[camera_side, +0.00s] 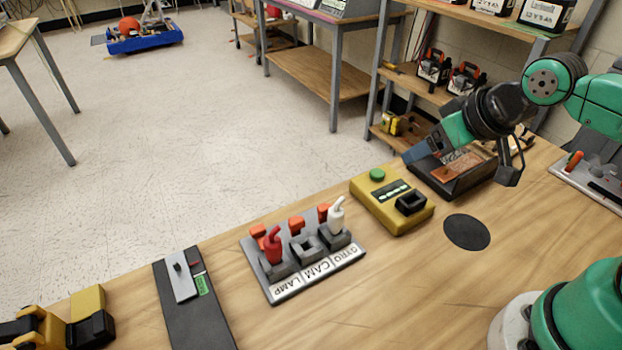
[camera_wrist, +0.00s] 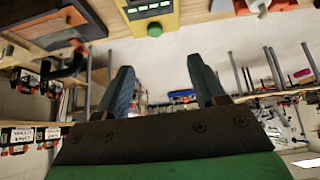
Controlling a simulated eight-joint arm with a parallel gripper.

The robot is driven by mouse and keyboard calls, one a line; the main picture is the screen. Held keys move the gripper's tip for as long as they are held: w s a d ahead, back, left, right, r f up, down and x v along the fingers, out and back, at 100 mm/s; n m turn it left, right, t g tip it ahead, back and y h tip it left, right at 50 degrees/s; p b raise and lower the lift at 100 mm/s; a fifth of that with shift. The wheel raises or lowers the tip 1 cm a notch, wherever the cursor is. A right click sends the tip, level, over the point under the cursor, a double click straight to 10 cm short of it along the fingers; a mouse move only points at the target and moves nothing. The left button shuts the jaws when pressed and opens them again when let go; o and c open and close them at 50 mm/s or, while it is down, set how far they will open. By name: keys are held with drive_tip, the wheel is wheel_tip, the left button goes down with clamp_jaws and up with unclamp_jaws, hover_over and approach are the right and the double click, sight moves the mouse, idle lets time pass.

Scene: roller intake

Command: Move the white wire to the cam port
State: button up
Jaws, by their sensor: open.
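The white wire (camera_side: 337,215) stands upright in the gyro port, at the right end of the grey port panel (camera_side: 289,291). The cam port (camera_side: 306,246) in the middle is empty. A red wire (camera_side: 272,246) stands in the lamp port at the left end. My gripper (camera_side: 408,156) is up and to the right of the panel, behind the yellow box, well apart from the white wire. In the wrist view its two blue fingers (camera_wrist: 160,68) are spread with nothing between them.
A yellow box (camera_side: 391,207) with a green button stands between the panel and a dark tray (camera_side: 452,177). A black disc (camera_side: 467,232) lies on the wooden table. A dark strip with a switch (camera_side: 183,281) lies left of the panel. The table front of the panel is clear.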

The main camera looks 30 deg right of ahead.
drive_tip(key=n+g, duration=0.7)
drive_tip(key=n, duration=1.1)
approach(336, 210)
drive_tip(key=shift+f, duration=4.45)
drive_tip(key=shift+r, duration=0.1)
clamp_jaws()
